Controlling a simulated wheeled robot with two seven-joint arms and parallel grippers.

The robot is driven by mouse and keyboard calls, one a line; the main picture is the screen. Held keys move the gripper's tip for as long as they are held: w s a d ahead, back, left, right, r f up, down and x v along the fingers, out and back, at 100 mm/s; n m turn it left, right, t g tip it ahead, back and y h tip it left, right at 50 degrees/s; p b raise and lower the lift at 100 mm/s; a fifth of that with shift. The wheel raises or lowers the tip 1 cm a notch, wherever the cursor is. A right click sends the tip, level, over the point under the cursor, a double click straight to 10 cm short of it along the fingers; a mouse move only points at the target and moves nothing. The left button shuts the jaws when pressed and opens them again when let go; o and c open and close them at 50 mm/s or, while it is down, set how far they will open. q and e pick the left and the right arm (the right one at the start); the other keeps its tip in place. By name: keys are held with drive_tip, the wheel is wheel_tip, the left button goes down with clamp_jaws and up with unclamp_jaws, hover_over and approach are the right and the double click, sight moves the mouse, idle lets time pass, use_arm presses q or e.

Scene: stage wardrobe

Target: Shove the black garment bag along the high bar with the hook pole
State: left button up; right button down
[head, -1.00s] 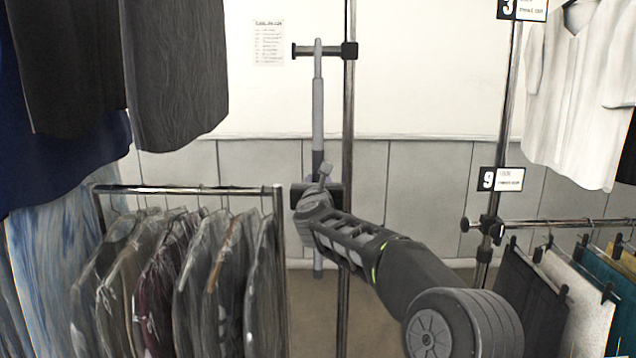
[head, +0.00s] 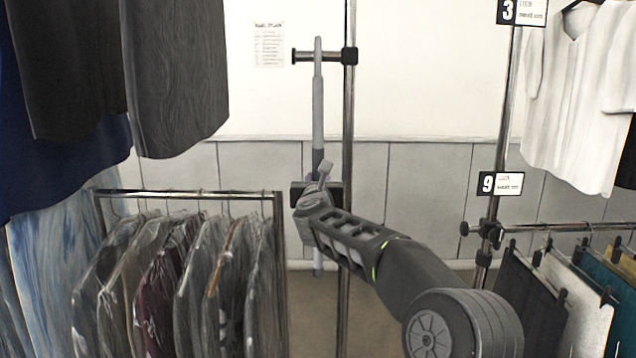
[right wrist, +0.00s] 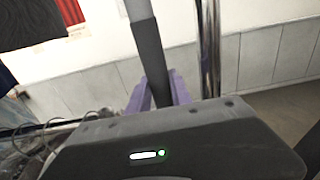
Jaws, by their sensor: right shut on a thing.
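The hook pole (head: 317,100) is a grey upright rod just left of a chrome post, its top near a black clamp arm. My right gripper (head: 318,186) is shut on its dark grip section. In the right wrist view purple fingers (right wrist: 157,92) sit on both sides of the dark grip (right wrist: 150,55). Two dark hanging pieces show at the upper left: one dark grey (head: 178,80), one nearly black (head: 65,70). I cannot tell which is the black garment bag. Their tops and the high bar are out of the picture. My left gripper is not in view.
A low rail (head: 190,193) with several plastic-covered garments stands at the lower left. The chrome post (head: 348,120) is close beside the pole. A right rack holds white shirts (head: 575,90) and clipped trousers (head: 535,300). The panelled wall (head: 430,200) is behind.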

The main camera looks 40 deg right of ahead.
drive_tip(key=shift+r+p, duration=0.9)
drive_tip(key=shift+r, duration=0.55)
drive_tip(key=shift+s+a+f, duration=0.1)
drive_tip(key=shift+s, duration=0.05)
drive_tip(key=shift+b+v, duration=2.05)
drive_tip(key=shift+v, duration=1.75)
drive_tip(key=shift+s+a, duration=0.1)
drive_tip(key=shift+s, duration=0.05)
